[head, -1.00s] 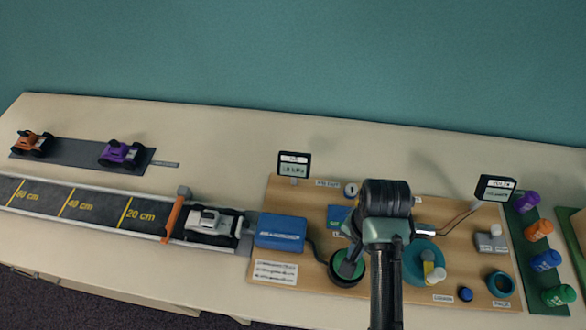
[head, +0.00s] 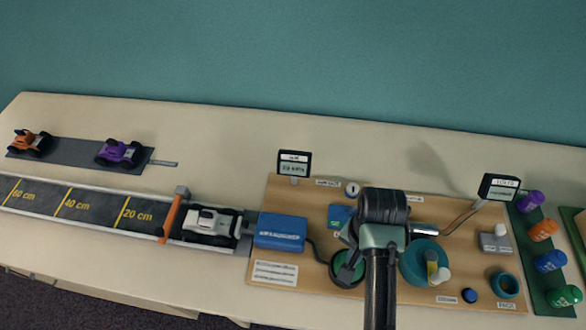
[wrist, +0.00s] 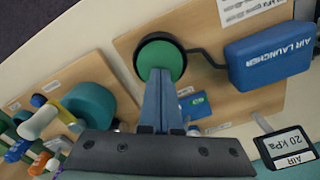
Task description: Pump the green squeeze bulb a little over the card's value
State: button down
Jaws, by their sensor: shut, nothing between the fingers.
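The green squeeze bulb (head: 339,263) sits in a black ring on the wooden board and also shows in the wrist view (wrist: 160,55). My gripper (head: 347,275) is shut and empty, its fingertips over the bulb's top; in the wrist view the fingertips (wrist: 159,76) overlap the green top, apparently touching it. A black hose joins the bulb to the blue air launcher box (head: 280,232). The air display (wrist: 288,149) appears to read 20 kPa. A white printed card (head: 275,273) lies in front of the launcher; its text is too small to read in the head view.
A white car (head: 212,224) stands on the track (head: 85,207), beside an orange gate (head: 173,218). Orange (head: 29,143) and purple (head: 119,153) cars stand behind. Right of the bulb are a teal disc (head: 421,264), a second display (head: 499,187) and several colored bottles (head: 551,261).

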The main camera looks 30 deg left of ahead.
notch_tip(320, 180, up, 3)
jog(key=p, duration=0.4)
jog(key=shift+r, duration=0.1)
dwell(1.1)
jog(key=shift+f+b, duration=0.9)
jog(key=shift+f, duration=0.8)
jog(key=shift+r+p, duration=1.65)
jog(key=shift+p, duration=0.3)
